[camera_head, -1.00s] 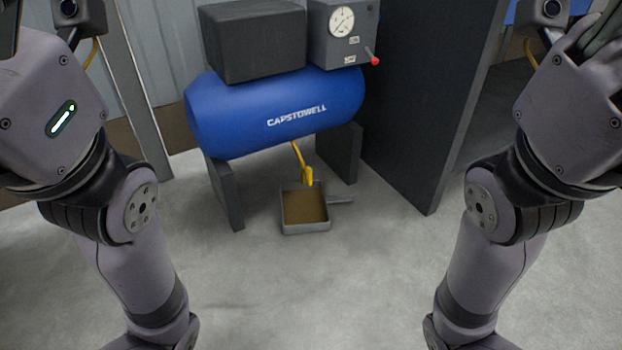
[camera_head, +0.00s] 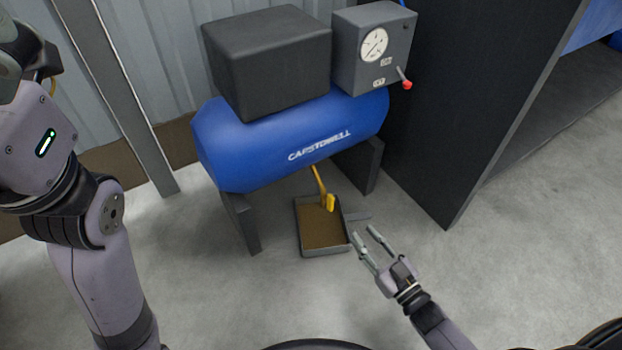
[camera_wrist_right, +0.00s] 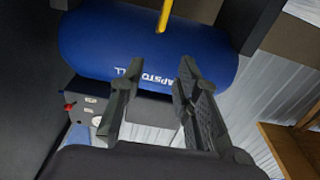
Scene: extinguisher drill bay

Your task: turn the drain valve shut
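The yellow drain valve (camera_head: 329,202) hangs on a yellow pipe (camera_head: 318,179) under the blue tank (camera_head: 290,137) marked CAPSTOWELL, above a grey drip tray (camera_head: 327,251) with a brown inside. My right gripper (camera_head: 364,241) is open and empty, low and to the right of the valve, apart from it, near the tray's right side. In the right wrist view the fingers (camera_wrist_right: 155,82) stand apart with the tank (camera_wrist_right: 100,45) beyond and the yellow pipe (camera_wrist_right: 164,15) at the top edge. My left arm is at the left; its gripper is not clearly seen.
A grey box with a gauge (camera_head: 374,45) and a red-tipped lever (camera_head: 406,84) stands on the tank's right end. Dark support legs (camera_head: 240,222) flank the tray. A dark panel (camera_head: 465,110) rises at the right. The floor in front is clear.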

